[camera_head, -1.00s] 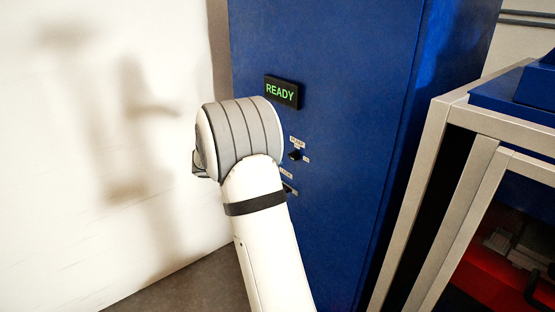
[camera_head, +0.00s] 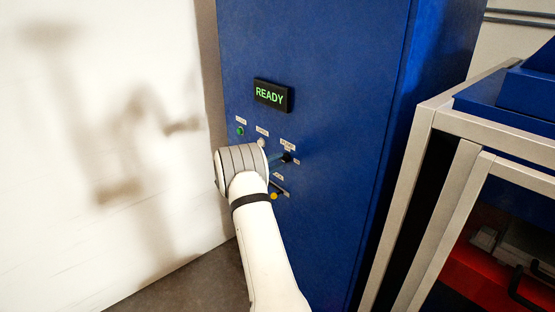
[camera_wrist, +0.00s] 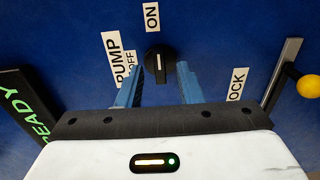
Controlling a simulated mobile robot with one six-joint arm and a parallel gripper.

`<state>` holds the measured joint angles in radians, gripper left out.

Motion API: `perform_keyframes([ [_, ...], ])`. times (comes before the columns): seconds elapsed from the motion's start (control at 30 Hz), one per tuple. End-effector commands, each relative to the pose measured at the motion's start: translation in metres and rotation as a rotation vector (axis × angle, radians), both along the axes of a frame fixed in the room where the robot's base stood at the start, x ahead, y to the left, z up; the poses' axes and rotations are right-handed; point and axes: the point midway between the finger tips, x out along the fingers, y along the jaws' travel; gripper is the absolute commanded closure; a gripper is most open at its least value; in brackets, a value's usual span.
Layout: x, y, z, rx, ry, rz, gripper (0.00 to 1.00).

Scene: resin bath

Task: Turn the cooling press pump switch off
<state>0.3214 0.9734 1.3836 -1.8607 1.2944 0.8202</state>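The pump switch (camera_wrist: 160,58) is a black rotary knob on the blue cabinet. In the wrist view it has a pale mark, with a PUMP label (camera_wrist: 114,53) to its left and an ON label (camera_wrist: 151,16) above it. An OFF label (camera_wrist: 131,66) is partly hidden by a finger. My gripper (camera_wrist: 161,70) is open, its two blue fingers on either side of the knob's near part. I cannot tell whether they touch it. In the head view the knob (camera_head: 287,157) shows just right of my wrist, which hides most of the gripper.
A READY display (camera_head: 271,95) is above the controls. A green button (camera_head: 240,132) and a pale button (camera_head: 261,143) are to the left. A lever with a yellow ball (camera_wrist: 309,86) is close on the right in the wrist view. A grey-framed machine (camera_head: 445,150) stands right.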

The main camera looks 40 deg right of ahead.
Motion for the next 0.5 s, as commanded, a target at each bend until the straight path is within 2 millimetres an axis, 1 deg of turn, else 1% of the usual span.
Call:
perform_keyframes([
  [0.03, 0.0001, -0.005, 0.001, 0.001, 0.001, -0.001, 0.67],
  [0.13, 0.0009, -0.0099, 0.0004, 0.001, 0.001, 0.001, 0.67],
  [0.4, 0.0012, -0.0109, -0.0004, 0.001, 0.001, 0.001, 0.67],
  [0.5, 0.0012, -0.0107, -0.0004, 0.001, 0.001, 0.001, 0.75],
])
